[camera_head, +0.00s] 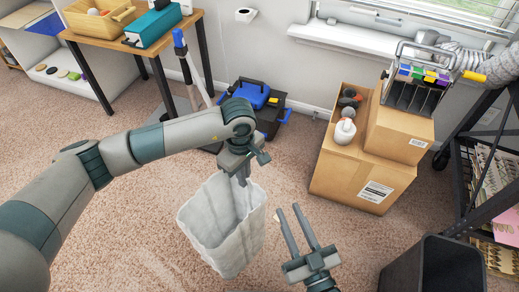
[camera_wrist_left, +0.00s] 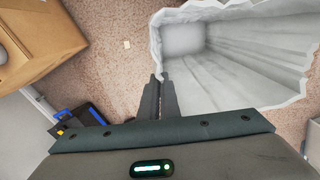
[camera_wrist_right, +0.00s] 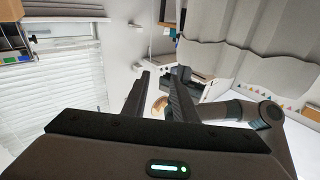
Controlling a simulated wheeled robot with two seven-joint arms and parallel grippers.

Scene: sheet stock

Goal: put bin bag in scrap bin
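The bin bag (camera_head: 228,235) is a whitish, wrinkled, open-topped bag in the middle of the head view. Its open mouth and pale inside also show in the left wrist view (camera_wrist_left: 240,65). My left gripper (camera_head: 243,178) is shut on the bag's rim, with its fingertips (camera_wrist_left: 160,80) close together there. I cannot tell whether the bag's bottom touches the floor. The scrap bin (camera_head: 438,241) appears to be the dark, open-topped box at the bottom right, cut off by the frame. My right gripper (camera_head: 288,208) is open and empty, pointing up between bag and bin.
Cardboard boxes (camera_head: 365,178) stand behind, with a white bottle (camera_head: 345,131) and a rack on them. A black toolbox (camera_head: 272,115) with blue parts lies by the wall. A black shelf cart (camera_head: 468,155) stands right. Carpet is free around the bag.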

